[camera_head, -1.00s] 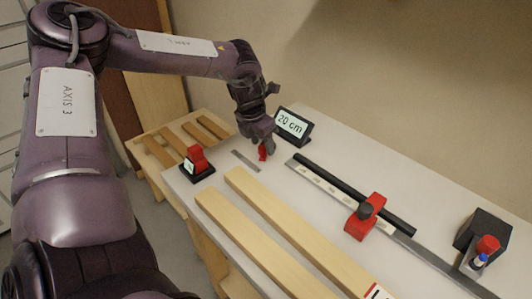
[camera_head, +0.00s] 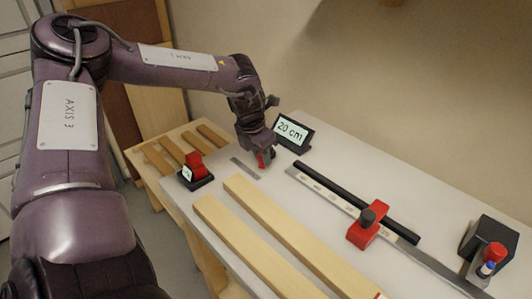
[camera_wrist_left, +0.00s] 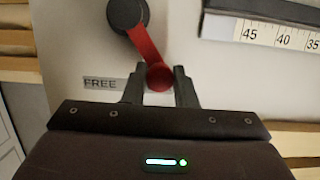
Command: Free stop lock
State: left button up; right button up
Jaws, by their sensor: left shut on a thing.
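The stop lock is a red lever (camera_wrist_left: 146,45) on a dark round pivot (camera_wrist_left: 127,12), with a round red knob (camera_wrist_left: 158,77) at its free end. A grey plate marked FREE (camera_wrist_left: 100,84) lies left of the knob. My left gripper (camera_wrist_left: 159,90) is shut on the knob, one dark finger on each side of it. In the head view, my left gripper (camera_head: 266,163) points down at the bench's far left part and largely hides the lever. The red stop block (camera_head: 364,233) with its black knob sits on the ruled rail (camera_head: 325,193). My right gripper is not in view.
A black display reading 20 cm (camera_head: 292,133) stands close behind my left gripper. A red-topped black block (camera_head: 195,172) stands to its left. Two long wooden boards (camera_head: 270,222) lie in front. A dark box with a red knob (camera_head: 487,245) is at the right.

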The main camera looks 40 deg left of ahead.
pick_arm(q)
jog(key=shift+s+a+r, duration=0.1)
jog(key=shift+s+a, duration=0.25)
jog(key=shift+a, duration=0.6)
jog(key=shift+s+a, duration=0.1)
jog(key=shift+a, duration=1)
jog(key=shift+w+a, duration=0.2)
jog(key=shift+a, duration=0.7)
